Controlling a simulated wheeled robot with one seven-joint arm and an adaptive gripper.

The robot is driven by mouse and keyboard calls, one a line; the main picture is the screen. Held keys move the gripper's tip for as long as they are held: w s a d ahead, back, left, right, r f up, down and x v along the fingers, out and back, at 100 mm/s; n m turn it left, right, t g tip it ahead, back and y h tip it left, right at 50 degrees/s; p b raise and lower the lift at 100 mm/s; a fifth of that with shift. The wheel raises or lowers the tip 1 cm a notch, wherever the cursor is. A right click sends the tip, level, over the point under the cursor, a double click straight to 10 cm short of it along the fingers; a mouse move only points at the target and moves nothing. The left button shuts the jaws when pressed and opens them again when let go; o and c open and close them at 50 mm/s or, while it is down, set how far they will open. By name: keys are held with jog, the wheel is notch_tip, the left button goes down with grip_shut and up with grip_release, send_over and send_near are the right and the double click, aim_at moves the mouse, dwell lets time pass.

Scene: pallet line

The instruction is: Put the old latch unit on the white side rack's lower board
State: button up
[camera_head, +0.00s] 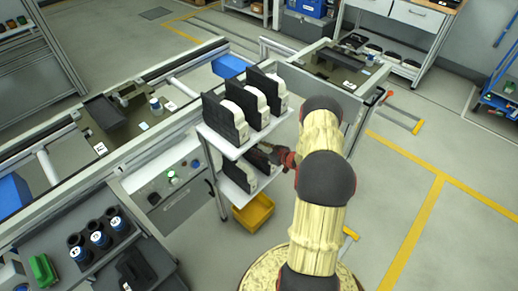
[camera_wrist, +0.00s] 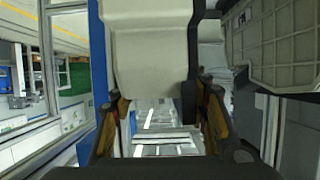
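The white side rack (camera_head: 232,150) stands in the middle of the head view, with an upper and a lower board (camera_head: 228,189). Black-and-white latch units stand upright at the lower board; one (camera_head: 243,178) is toward the front, and another (camera_head: 264,161) is farther back beside my gripper (camera_head: 283,157). In the wrist view a pale unit with a dark plate (camera_wrist: 150,45) fills the space between the fingers of my gripper (camera_wrist: 163,100), which appear shut on it. Whether its base touches the board is hidden. The old unit's marking cannot be made out.
Three latch units (camera_head: 256,100) stand on the upper board, close above my gripper. A yellow bin (camera_head: 254,214) is beneath the rack. The conveyor line (camera_head: 150,125) runs along the left. Open floor (camera_head: 420,210) lies to the right.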

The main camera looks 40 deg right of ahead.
jog(key=shift+o, duration=1.1)
jog(key=shift+r, duration=0.2)
jog(key=p+v, duration=0.4)
jog(key=v, duration=0.8)
jog(key=shift+f, duration=0.1)
